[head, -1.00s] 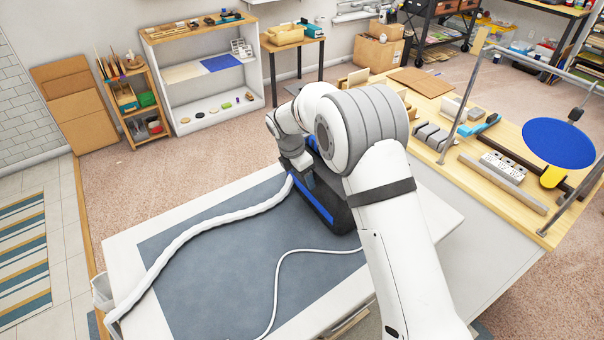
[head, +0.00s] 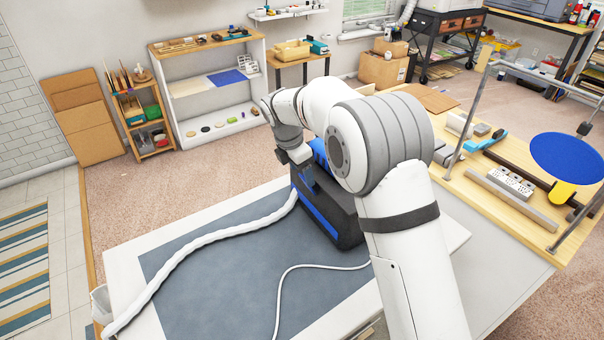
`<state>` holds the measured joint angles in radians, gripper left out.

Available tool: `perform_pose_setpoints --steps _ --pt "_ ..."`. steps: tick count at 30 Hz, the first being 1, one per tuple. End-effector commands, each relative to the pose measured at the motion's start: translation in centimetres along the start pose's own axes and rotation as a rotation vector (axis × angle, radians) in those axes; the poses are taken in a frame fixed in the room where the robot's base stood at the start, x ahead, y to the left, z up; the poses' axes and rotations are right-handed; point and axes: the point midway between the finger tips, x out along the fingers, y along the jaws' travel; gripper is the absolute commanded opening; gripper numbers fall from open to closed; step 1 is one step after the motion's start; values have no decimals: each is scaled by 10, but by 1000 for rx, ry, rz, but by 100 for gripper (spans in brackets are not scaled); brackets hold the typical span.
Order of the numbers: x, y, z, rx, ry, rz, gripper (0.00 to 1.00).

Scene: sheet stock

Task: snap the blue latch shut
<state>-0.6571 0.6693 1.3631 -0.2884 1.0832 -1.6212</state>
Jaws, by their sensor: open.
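A black and blue machine (head: 343,222) stands on the grey mat (head: 230,255) on the white table, with a thick white hose at its left end. A small dark blue upright piece (head: 309,176) shows at its near left side, just under my gripper; it may be the blue latch, but I cannot tell it clearly from the fingers. My gripper (head: 304,168) points down at the machine's left end. It is open, and I cannot tell whether it touches the machine. My arm hides the machine's right and back parts.
The thick white hose (head: 205,242) and a thin white cord (head: 284,284) lie across the mat. A wooden workbench (head: 470,170) with tools and a metal frame stands at the right. White shelves (head: 182,118) stand at the back.

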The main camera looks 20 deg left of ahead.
Motion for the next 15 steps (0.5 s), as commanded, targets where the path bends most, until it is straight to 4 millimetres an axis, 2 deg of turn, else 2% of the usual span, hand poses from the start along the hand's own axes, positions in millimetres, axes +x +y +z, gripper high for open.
perform_pose_setpoints --steps 2,5,9,11,13,15 --pt "0 0 0 0 0 0 67" --pt "-9 1 -4 2 15 4 60" --pt "-53 0 -27 4 112 8 48" --pt "-65 -1 -34 1 144 7 44" --pt "-68 -2 -38 -1 161 4 38" --pt "-63 -2 -39 -1 162 2 32"
